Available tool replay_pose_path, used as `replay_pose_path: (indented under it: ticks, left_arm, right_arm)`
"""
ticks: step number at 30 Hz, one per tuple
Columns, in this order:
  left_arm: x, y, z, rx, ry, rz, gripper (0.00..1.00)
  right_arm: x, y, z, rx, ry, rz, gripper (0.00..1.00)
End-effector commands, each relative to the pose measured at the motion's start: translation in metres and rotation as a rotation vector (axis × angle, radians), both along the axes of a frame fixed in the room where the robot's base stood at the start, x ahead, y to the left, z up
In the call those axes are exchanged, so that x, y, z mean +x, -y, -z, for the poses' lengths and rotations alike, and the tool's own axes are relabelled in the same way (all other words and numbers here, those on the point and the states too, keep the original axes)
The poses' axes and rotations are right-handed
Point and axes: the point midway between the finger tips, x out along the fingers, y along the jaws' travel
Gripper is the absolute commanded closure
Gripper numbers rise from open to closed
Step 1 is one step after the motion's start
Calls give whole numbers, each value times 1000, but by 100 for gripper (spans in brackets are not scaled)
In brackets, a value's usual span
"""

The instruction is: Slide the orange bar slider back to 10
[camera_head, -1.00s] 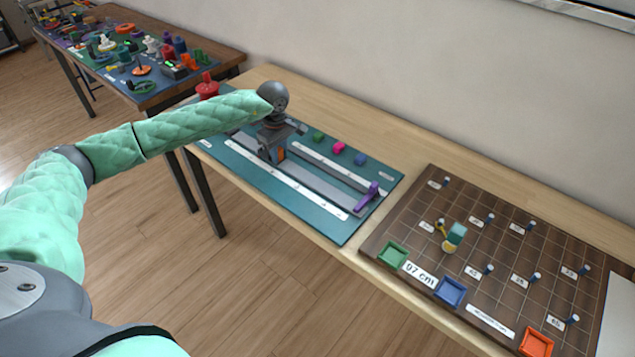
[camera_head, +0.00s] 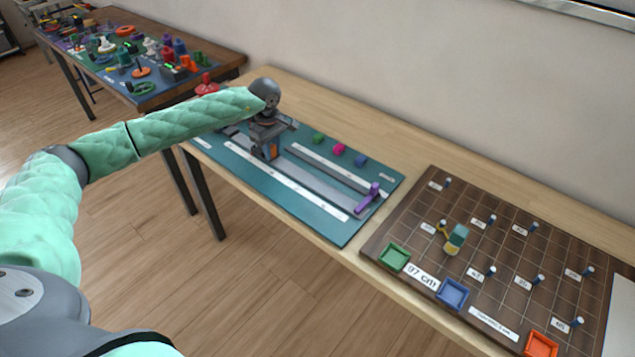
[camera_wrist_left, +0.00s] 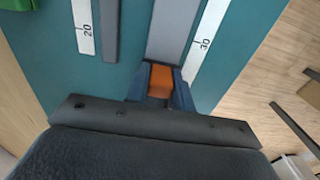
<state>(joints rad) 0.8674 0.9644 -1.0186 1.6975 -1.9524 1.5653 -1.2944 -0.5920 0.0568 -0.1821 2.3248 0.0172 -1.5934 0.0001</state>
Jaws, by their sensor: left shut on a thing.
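The orange slider (camera_head: 272,151) sits on a grey track (camera_head: 310,183) on the teal board (camera_head: 325,225). My left gripper (camera_head: 268,153) points down over the track and is shut on the orange slider. The left wrist view shows the orange slider (camera_wrist_left: 160,82) between the two dark fingers (camera_wrist_left: 160,92). White scale strips run along both sides, with the marks 20 (camera_wrist_left: 86,30) and 30 (camera_wrist_left: 204,44) readable in that view. The mark 10 cannot be read in either view. My right gripper does not show.
Green (camera_head: 318,138), pink (camera_head: 339,149) and blue (camera_head: 361,160) blocks lie along the board's back edge. A brown pegboard (camera_head: 490,262) with trays is at right. A red object (camera_head: 207,86) stands behind my left forearm.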

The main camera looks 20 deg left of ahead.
Motion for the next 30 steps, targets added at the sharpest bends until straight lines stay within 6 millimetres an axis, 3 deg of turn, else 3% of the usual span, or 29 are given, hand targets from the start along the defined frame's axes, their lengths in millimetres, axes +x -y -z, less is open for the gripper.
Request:
replay_pose_path:
  ticks: [30]
  left_arm:
    - [30, -81, 1, 1, 1, -3, 98]
  right_arm:
    - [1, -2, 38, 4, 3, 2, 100]
